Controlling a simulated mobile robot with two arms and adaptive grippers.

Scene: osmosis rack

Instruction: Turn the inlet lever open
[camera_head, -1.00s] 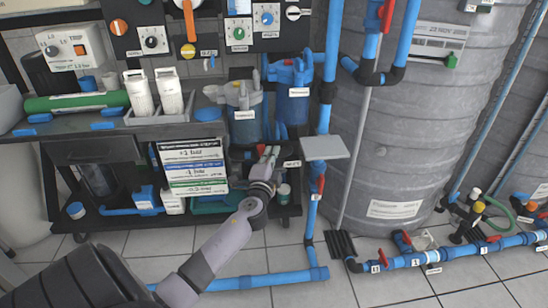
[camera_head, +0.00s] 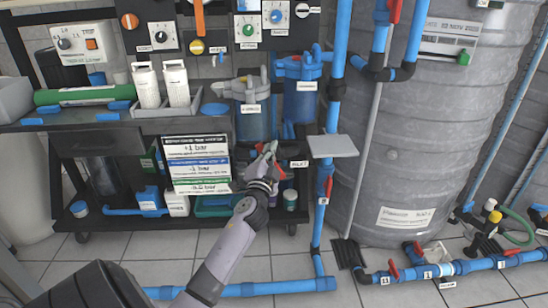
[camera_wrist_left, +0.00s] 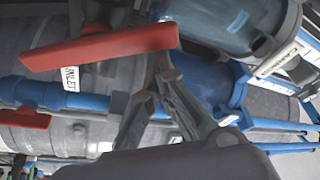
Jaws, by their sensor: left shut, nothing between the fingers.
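In the head view my left gripper (camera_head: 268,150) is under the filter housings, left of the inlet label (camera_head: 298,163). A little red shows beside the fingers there, and the rest of the lever is hidden. My right gripper is not in view.
A clear filter housing (camera_head: 252,120) and a blue one (camera_head: 300,100) hang just above the gripper. A sign board (camera_head: 197,165) stands to its left. A vertical blue pipe (camera_head: 326,225) with a grey plate (camera_head: 333,146) is to its right. Floor tiles in front are open.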

